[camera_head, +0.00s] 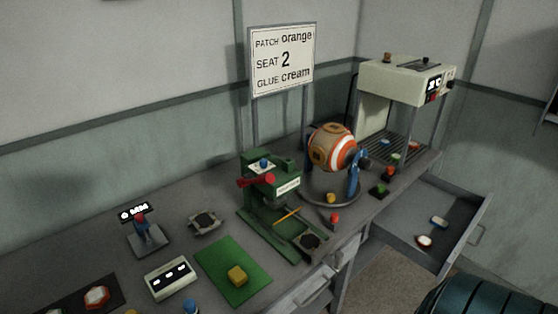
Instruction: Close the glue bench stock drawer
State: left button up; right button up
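The bench (190,262) runs along the wall, and a grey drawer (463,205) at its right end stands pulled out. Its handle (476,235) is on the front panel at the right. I cannot tell from any label whether this is the glue bench stock drawer. Neither of my grippers is in view.
A second drawer front with a handle (316,292) is at the bottom centre. A green press (270,205), an orange and white ball (332,148) on a stand and a cream machine (406,82) stand on the bench. A dark ribbed object (480,297) is at bottom right.

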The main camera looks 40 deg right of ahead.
aim_at(399, 225)
jog(key=l+z, duration=0.1)
jog(key=z, duration=1.8)
